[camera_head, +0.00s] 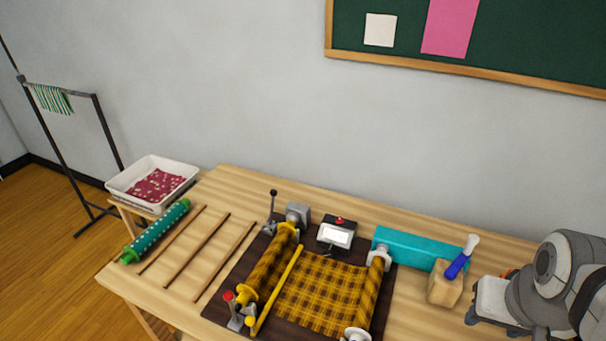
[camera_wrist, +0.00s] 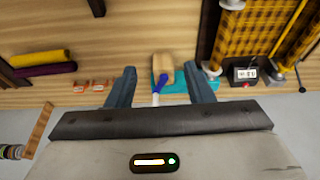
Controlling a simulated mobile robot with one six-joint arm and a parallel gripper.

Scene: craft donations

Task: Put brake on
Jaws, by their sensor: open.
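A winding frame on a dark board (camera_head: 225,296) holds yellow-and-brown checked cloth (camera_head: 325,290) stretched between two rolls. A black upright lever with a round knob (camera_head: 273,194) stands at its far left corner. A red-knobbed part (camera_head: 228,297) is at its near left corner. I cannot tell which of these is the brake, or whether it is on. My gripper (camera_head: 482,302) is at the right of the table, well apart from both. In the wrist view my gripper (camera_wrist: 160,72) is open, its fingers either side of a blue-and-white handle (camera_wrist: 157,90) in a wooden block, not closed on it.
A small display box with a red button (camera_head: 336,234) stands behind the cloth. A teal box (camera_head: 410,247) and the wooden block (camera_head: 444,290) are right of the frame. Thin rods (camera_head: 210,242) and a green roller (camera_head: 157,230) lie left. A white tray (camera_head: 120,186) is beyond.

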